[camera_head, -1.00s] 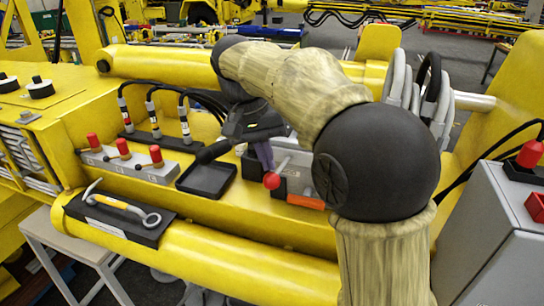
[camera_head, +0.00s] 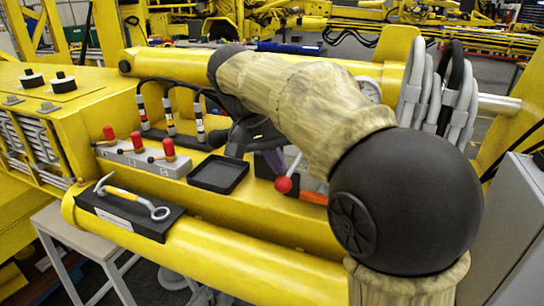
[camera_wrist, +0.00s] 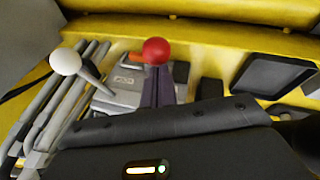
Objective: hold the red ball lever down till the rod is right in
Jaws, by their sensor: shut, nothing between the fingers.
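The red ball (camera_head: 284,184) on its pale lever stands in front of a grey valve block in the head view, and shows at top centre in the wrist view (camera_wrist: 155,51). My gripper (camera_wrist: 157,88) is shut and empty. Its purple-grey fingers end close beside the red ball; whether they touch it I cannot tell.
A white ball lever (camera_wrist: 65,62) stands left of the red one in the wrist view. A grey cabinet (camera_head: 515,235) stands right.

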